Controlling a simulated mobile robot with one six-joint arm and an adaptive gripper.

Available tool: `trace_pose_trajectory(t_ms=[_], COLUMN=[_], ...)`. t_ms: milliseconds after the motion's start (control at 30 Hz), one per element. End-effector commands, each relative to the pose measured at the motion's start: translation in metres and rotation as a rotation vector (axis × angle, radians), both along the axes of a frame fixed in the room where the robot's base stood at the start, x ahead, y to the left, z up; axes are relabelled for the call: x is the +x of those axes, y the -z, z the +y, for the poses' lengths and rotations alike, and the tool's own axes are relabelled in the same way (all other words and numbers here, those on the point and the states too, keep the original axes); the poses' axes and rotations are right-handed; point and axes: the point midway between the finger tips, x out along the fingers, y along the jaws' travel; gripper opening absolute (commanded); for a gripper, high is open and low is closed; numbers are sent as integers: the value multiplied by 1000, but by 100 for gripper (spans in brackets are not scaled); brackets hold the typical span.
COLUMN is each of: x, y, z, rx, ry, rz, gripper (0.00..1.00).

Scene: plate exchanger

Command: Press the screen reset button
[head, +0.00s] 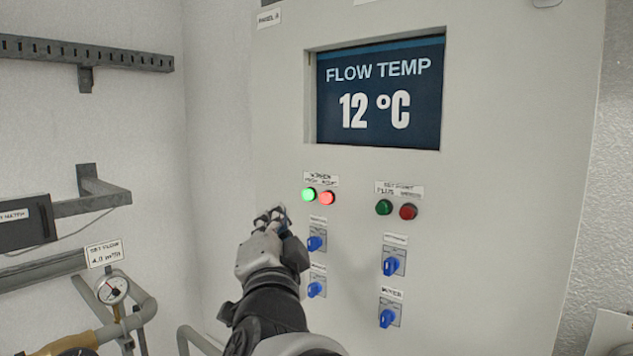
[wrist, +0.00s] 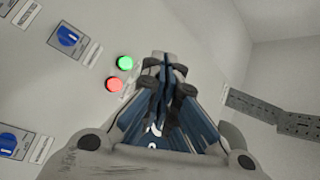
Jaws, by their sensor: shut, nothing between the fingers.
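The control panel (head: 490,180) carries a screen (head: 380,95) reading "FLOW TEMP 12 °C". Below the screen are a lit green button (head: 309,194) and a lit red button (head: 326,198) under one label too blurred to read surely. Farther right are a dark green button (head: 384,207) and a dark red button (head: 408,211) under another label. My gripper (head: 275,214) is shut and empty, left of and a little below the lit pair. In the wrist view the lit green button (wrist: 125,62) and lit red button (wrist: 115,84) lie just left of my fingertips (wrist: 164,62); contact is not visible.
Several blue rotary switches (head: 391,265) stick out of the panel below the buttons. A pressure gauge (head: 112,290) and pipes stand at the lower left. A bracket (head: 85,190) is on the left wall. The panel's right side is clear.

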Motion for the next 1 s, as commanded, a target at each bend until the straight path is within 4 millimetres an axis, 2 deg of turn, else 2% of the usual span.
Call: trace_pose_trajectory(t_ms=[467,1000], x=[6,60], y=[0,2], z=[-5,-47], rx=[2,2], ry=[2,2], rz=[-2,-4], gripper=[0,0])
